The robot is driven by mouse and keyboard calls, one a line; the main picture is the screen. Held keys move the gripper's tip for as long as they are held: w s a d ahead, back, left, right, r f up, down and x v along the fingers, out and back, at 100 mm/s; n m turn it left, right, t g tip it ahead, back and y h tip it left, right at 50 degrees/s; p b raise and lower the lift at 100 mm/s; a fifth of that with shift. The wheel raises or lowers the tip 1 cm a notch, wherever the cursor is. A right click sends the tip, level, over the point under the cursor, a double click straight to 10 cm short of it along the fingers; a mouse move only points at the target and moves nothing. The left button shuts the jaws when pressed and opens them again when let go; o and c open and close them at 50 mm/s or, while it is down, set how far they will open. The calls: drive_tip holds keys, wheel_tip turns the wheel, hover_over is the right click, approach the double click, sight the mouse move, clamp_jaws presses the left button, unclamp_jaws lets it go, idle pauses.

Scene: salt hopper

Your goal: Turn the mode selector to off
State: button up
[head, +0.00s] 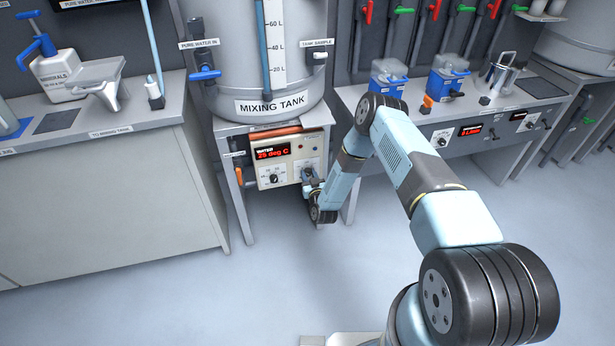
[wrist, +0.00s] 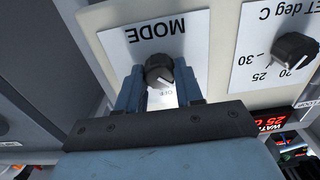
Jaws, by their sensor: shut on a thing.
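The mode selector (wrist: 159,70) is a dark round knob on a white plate marked MODE, seen upside down in the wrist view. The word OFF shows just below the knob there, between my fingers. A pale mark on the knob lies on its lower right side, but I cannot tell its exact setting. My gripper (wrist: 160,82) has its two blue fingers on either side of the knob, shut on it. In the head view my gripper (head: 308,180) is at the right side of the control box (head: 275,180), and the selector is mostly hidden behind it.
A second knob (wrist: 294,50), for set temperature, is to the right of the selector in the wrist view. The red water display (head: 272,153) reads 25 deg C. The mixing tank (head: 280,108) stands above the box. The floor in front is clear.

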drive_tip(key=m, duration=0.5)
drive_tip(key=shift+s+f, duration=0.1)
drive_tip(key=shift+d+f+m, duration=0.1)
drive_tip(key=shift+m, duration=1.7)
drive_tip(key=o, duration=1)
drive_tip(key=v, duration=1.3)
drive_tip(key=shift+s+d, duration=0.15)
drive_tip(key=shift+s, duration=0.2)
